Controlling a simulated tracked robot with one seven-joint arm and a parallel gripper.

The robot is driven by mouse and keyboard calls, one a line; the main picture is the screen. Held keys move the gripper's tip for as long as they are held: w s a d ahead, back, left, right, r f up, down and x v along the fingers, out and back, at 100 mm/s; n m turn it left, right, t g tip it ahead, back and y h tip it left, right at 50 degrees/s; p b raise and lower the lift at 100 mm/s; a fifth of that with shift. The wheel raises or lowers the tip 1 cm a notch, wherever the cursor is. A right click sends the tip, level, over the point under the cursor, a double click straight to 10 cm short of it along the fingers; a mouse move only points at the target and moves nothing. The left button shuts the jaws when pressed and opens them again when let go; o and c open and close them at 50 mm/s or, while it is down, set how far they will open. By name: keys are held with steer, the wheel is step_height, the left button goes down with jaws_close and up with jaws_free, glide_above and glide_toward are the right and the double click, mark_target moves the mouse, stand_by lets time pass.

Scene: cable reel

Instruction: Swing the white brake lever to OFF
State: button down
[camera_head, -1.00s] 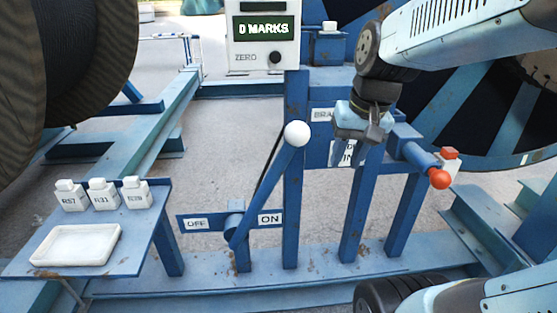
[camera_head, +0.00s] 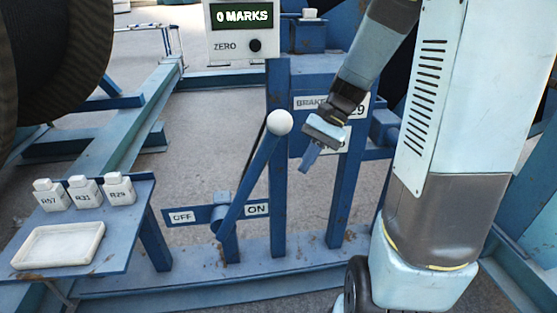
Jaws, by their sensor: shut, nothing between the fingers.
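The brake lever is a blue bar (camera_head: 247,185) with a white ball knob (camera_head: 280,122) on top. It pivots low on a blue post and tilts up to the right, on the side of the ON label (camera_head: 257,209). The OFF label (camera_head: 181,217) is on the left end of the same crossbar. My gripper (camera_head: 308,160) is just right of and a little below the white knob, pointing down and left, apart from it in the picture. It is shut and empty. Its fingers show small and edge-on.
A side shelf (camera_head: 115,262) at left carries a white tray (camera_head: 20,262) and white tags R57 (camera_head: 50,196), R31 (camera_head: 83,193) and R29 (camera_head: 118,190). A counter box (camera_head: 241,30) reads 0 MARKS. A blue upright (camera_head: 278,200) stands behind the lever. A large reel (camera_head: 50,70) fills the upper left.

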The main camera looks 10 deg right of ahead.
steer(key=w+d+f+m+t+y, duration=0.5)
steer(key=w+f+m+y, duration=0.1)
steer(key=f+m+y, duration=0.1)
steer(key=w+d+f+m+t+y, duration=0.4)
steer(key=w+f+m+t+y, duration=0.1)
steer(key=w+f+m+y, duration=0.2)
steer(key=shift+w+d+f+m+y, duration=0.15)
steer(key=shift+d+f+m+y, duration=0.2)
steer(key=shift+f+m+y, duration=0.65)
steer(key=shift+a+f+h, duration=0.1)
steer(key=shift+f+h, duration=0.05)
steer(key=shift+h, duration=0.35)
steer(key=x, duration=1.3)
steer(key=shift+w+a+r, duration=0.2)
steer(key=shift+a, duration=0.1)
